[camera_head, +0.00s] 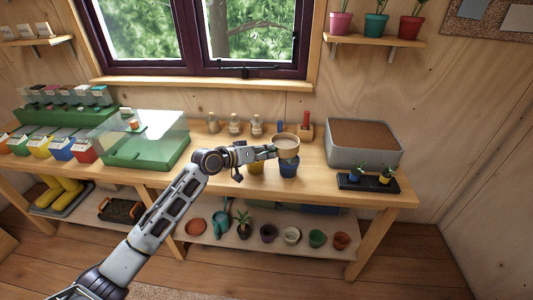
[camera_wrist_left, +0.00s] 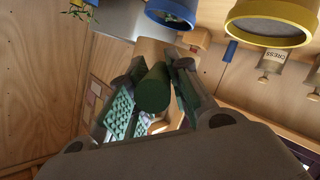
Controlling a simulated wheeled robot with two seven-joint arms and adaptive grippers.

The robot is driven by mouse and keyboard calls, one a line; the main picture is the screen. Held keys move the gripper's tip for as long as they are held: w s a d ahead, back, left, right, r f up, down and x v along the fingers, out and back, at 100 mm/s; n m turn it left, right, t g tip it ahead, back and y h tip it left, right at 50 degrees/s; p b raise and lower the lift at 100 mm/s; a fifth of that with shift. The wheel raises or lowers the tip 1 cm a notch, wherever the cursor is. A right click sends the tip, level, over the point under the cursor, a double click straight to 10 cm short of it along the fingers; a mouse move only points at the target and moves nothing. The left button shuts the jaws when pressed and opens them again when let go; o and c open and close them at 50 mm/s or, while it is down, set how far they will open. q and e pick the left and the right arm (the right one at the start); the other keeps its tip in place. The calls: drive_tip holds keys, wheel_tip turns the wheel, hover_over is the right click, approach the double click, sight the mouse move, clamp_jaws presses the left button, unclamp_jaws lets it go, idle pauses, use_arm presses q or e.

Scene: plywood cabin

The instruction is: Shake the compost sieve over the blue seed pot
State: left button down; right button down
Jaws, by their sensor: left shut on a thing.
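The compost sieve (camera_head: 286,142), a round pale-rimmed pan with a brown inside, is held just above the blue seed pot (camera_head: 289,168). The pot stands on the bench, its top partly covered by the sieve. My left gripper (camera_head: 264,152) is to the left of the sieve, and its handle is largely hidden by the gripper in the head view. In the left wrist view, my left gripper (camera_wrist_left: 160,85) is closed around a green cylinder (camera_wrist_left: 153,88), seen nearly end-on, which looks like the sieve handle. My right gripper is in neither view.
A yellow pot (camera_head: 256,168) stands left of the blue pot. Several labelled bottles (camera_head: 235,125) and a wooden block with tools (camera_head: 305,130) stand behind. A grey bin (camera_head: 364,144) and a black seedling tray (camera_head: 367,184) are to the right, a green propagator (camera_head: 146,141) to the left.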

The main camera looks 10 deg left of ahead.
sight(285, 151)
use_arm(q)
drive_tip(key=shift+d, duration=0.15)
drive_tip(key=shift+d+r+p, duration=0.15)
drive_tip(key=shift+d+p, duration=0.65)
drive_tip(key=shift+d, duration=0.3)
drive_tip(key=shift+d+p, duration=0.4)
drive_tip(key=shift+d, duration=0.4)
drive_tip(key=shift+a, duration=0.1)
drive_tip(key=shift+a+b, duration=0.3)
drive_tip(key=shift+a, duration=1.65)
drive_tip(key=shift+d, duration=0.1)
drive_tip(key=shift+d+p, duration=0.55)
drive_tip(key=shift+d, duration=0.25)
drive_tip(key=shift+d+p, duration=0.55)
drive_tip(key=shift+d, duration=0.6)
